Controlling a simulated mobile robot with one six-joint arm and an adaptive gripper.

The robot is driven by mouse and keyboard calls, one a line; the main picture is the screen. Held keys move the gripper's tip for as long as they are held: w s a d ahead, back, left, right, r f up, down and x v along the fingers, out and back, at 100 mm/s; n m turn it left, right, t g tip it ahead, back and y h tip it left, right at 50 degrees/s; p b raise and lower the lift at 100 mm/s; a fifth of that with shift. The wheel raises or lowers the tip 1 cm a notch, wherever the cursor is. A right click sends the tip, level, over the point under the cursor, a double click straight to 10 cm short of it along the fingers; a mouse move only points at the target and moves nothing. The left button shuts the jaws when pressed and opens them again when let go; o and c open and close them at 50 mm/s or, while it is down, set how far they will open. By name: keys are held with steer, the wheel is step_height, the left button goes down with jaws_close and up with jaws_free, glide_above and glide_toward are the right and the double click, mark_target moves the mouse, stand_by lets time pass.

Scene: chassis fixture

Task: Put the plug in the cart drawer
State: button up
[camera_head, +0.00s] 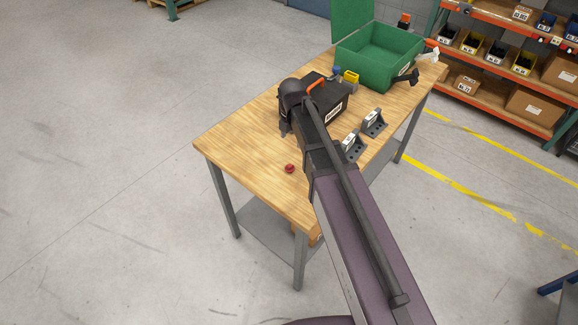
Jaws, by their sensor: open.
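A small red round piece, which looks like the plug (290,168), lies on the wooden table top near its front left edge. My arm reaches up from the bottom right over the table. My gripper (285,129) shows only in small part below the dark wrist, beside the black box and behind the red plug. It is apart from the plug and nothing shows held in it. The fingers are mostly hidden by the wrist. I cannot make out a cart drawer in this view.
A black box (327,112) with an orange handle stands beside my wrist, with a yellow block (351,78) near it. Two grey brackets (374,124) stand to the right. An open green bin (374,65) is at the table's far end. Shelves (503,76) stand behind. The left floor is clear.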

mark_target(290, 165)
steer(key=shift+f, duration=0.1)
step_height(290, 165, down, 8)
steer(key=b, duration=0.8)
steer(key=shift+f+b, duration=0.25)
steer(key=shift+b, duration=0.05)
steer(key=shift+f, duration=0.1)
stand_by(0.4)
steer(key=shift+s+a+f+b, duration=0.1)
steer(key=shift+f+b, duration=1.15)
steer(key=shift+b, duration=0.05)
steer(key=shift+a+f+b, duration=0.1)
steer(key=shift+f+b, duration=1.15)
steer(key=shift+b, duration=0.05)
steer(key=c, duration=0.7)
steer(key=shift+r, duration=0.15)
